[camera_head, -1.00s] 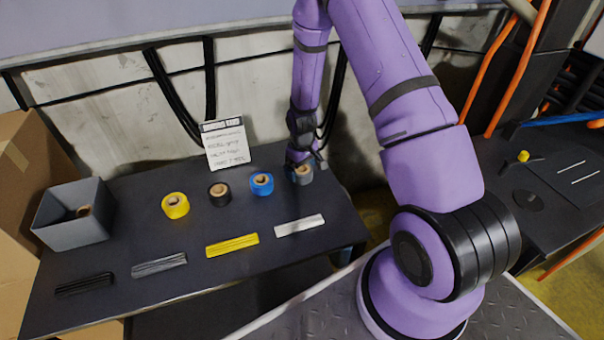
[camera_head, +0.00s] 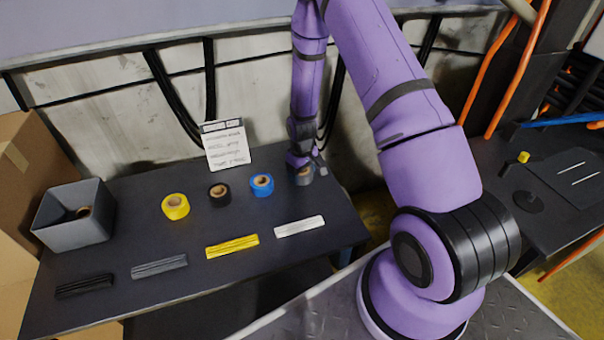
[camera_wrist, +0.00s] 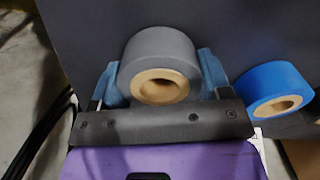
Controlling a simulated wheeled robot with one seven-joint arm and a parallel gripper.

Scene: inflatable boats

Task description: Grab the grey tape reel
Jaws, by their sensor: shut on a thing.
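The grey tape reel (camera_wrist: 160,48) is a grey roll with a tan cardboard core, seen in the wrist view between the two blue fingers of my gripper (camera_wrist: 160,82). The fingers press on either side of it, so my gripper is shut on the reel. In the head view the grey tape reel (camera_head: 304,178) shows at the right end of the row of reels, partly hidden under my gripper (camera_head: 304,168). It appears to be at table level; whether it is lifted I cannot tell.
A blue reel (camera_head: 262,185) stands close to the left, then a black reel (camera_head: 219,194) and a yellow reel (camera_head: 175,206). Bundles of ties lie in front on the dark table (camera_head: 200,280). A grey bin (camera_head: 72,232) stands at the far left. A paper sign (camera_head: 227,147) stands behind.

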